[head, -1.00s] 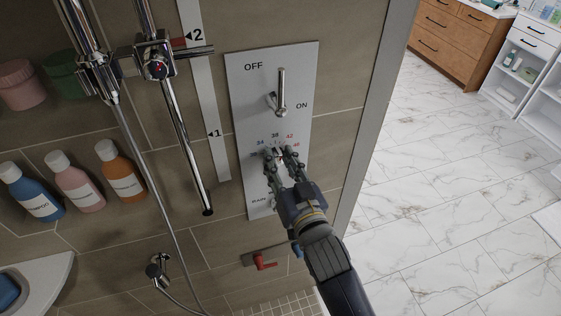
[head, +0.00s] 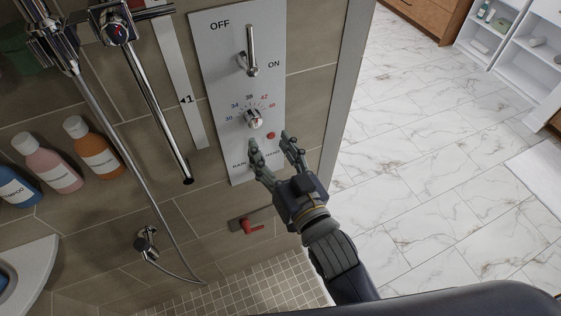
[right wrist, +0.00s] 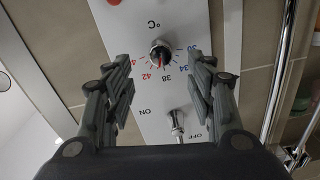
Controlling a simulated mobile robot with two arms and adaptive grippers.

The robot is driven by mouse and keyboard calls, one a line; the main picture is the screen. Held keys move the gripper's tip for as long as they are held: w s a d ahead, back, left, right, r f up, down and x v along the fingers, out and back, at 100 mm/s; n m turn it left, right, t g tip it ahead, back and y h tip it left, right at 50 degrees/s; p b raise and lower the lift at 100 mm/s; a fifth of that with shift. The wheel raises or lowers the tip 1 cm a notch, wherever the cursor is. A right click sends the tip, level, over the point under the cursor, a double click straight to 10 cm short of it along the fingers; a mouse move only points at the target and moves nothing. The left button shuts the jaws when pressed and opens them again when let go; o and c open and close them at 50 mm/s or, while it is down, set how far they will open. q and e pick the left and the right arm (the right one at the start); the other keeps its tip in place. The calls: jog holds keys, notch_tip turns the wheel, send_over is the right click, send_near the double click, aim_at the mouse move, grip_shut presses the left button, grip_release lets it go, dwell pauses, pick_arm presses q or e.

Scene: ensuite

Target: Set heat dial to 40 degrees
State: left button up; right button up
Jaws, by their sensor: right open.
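The heat dial (head: 254,118) is a small silver knob on a grey wall panel (head: 215,120). Its scale runs 30, 34, 38, 42, 46, the higher numbers in red. In the right wrist view the dial (right wrist: 160,53) shows between my fingers, with a red mark on its face towards the 38–42 side; the exact reading is too small to tell. My right gripper (head: 271,142) is open and empty, just below the dial in the head view, apart from it. It also shows in the right wrist view (right wrist: 161,62). My left gripper is out of view.
An ON/OFF lever (head: 251,50) sits above the dial, and a red button (head: 270,135) below it. A red-handled fitting (head: 250,226) is under the panel. A shower hose and rail (head: 150,100) stand left. Bottles (head: 92,147) line a shelf. Marble floor is clear at right.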

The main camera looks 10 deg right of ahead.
jog(key=v, duration=0.4)
dwell(0.5)
